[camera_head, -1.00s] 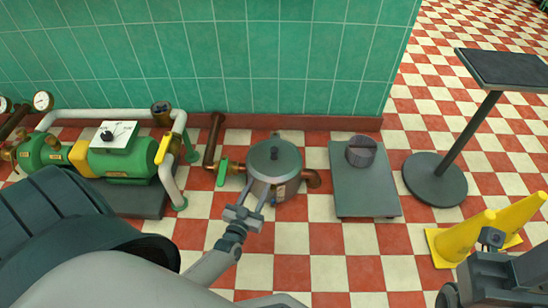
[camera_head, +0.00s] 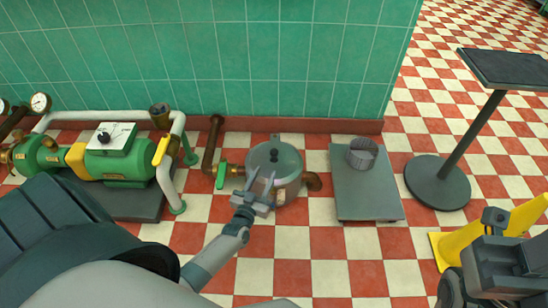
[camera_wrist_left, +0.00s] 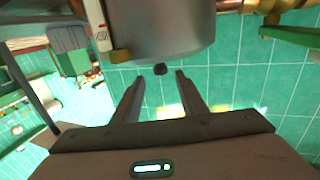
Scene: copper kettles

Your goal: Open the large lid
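The large lid (camera_head: 266,158) is a grey round cover with a dark knob (camera_head: 273,155). It sits on the round metal kettle (camera_head: 290,190) on the floor by the wall and looks closed. My left gripper (camera_head: 263,179) is open and empty at the kettle's near side, its fingers pointing toward the lid and covering part of it. In the left wrist view the open fingers (camera_wrist_left: 160,88) point at the black knob (camera_wrist_left: 160,69), which lies beyond the tips, against the kettle body (camera_wrist_left: 165,30). My right arm shows at the lower right; its fingers cannot be made out.
A grey platform (camera_head: 368,197) with a small grey cylinder (camera_head: 362,155) stands right of the kettle. Pipes and a green pump (camera_head: 120,163) are left. A green valve handle (camera_head: 221,176) is beside the kettle.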

